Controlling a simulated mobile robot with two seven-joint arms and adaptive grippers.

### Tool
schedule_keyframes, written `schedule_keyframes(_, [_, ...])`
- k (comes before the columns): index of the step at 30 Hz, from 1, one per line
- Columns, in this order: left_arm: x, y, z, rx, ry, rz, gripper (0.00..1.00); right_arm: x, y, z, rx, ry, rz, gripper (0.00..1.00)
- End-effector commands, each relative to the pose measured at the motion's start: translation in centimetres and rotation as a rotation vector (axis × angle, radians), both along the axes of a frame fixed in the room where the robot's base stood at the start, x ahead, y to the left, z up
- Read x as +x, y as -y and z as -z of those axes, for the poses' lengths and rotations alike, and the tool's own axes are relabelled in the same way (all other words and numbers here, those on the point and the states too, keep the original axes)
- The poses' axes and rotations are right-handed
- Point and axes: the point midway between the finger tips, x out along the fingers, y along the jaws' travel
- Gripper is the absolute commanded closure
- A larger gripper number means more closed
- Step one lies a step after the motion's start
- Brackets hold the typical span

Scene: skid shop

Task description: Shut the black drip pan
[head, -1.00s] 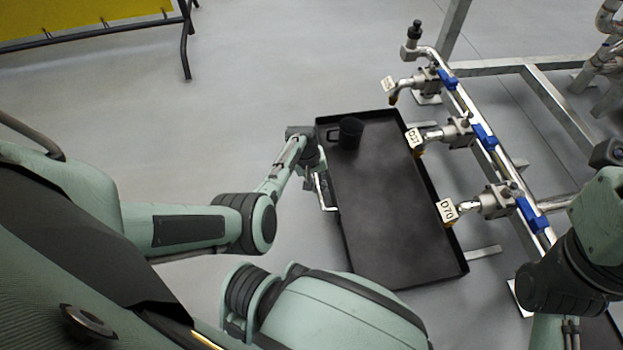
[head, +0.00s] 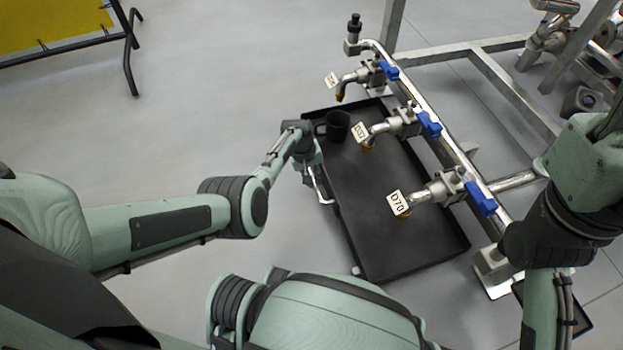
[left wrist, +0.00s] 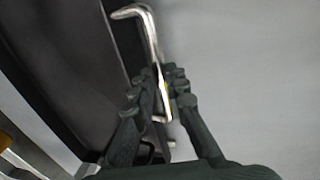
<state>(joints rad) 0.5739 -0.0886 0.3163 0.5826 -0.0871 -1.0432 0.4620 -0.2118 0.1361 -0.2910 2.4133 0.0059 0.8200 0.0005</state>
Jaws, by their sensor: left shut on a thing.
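The black drip pan (head: 405,225) lies low under the row of taps, and the tap outlets overlap its right part in the head view. Its silver bar handle (head: 319,186) is on the left side and shows in the left wrist view (left wrist: 150,42). My left gripper (head: 309,163) is at the pan's left side, shut on the handle. In the left wrist view its fingers (left wrist: 162,90) close around the bar, partly hiding it, beside the dark pan wall. My right arm shows at the right, but its gripper is not visible.
A black mug (head: 337,126) stands in the pan's far left corner. Above the pan are blue-handled taps with a D70 tag (head: 397,203) and a D37 tag (head: 360,132), on a metal pipe frame (head: 440,125). Open grey floor (head: 200,110) lies to the left.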

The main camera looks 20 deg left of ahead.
Motion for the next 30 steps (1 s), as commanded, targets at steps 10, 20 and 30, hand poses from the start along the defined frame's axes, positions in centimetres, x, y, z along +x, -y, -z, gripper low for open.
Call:
schedule_keyframes(10, [0.6, 0.6, -0.3, -0.01, 0.015, -0.002, 0.76, 0.0, 0.0, 0.1, 0.001, -0.001, -0.001, 0.6])
schedule_keyframes(20, [0.3, 0.3, -0.1, -0.006, 0.009, -0.002, 0.66, 0.0, -0.1, 0.4, 0.001, -0.01, -0.004, 0.6])
schedule_keyframes(30, [0.0, 0.0, -2.2, -0.004, 0.009, -0.002, 0.66, 0.0, -0.1, 0.3, 0.001, -0.009, -0.003, 0.6])
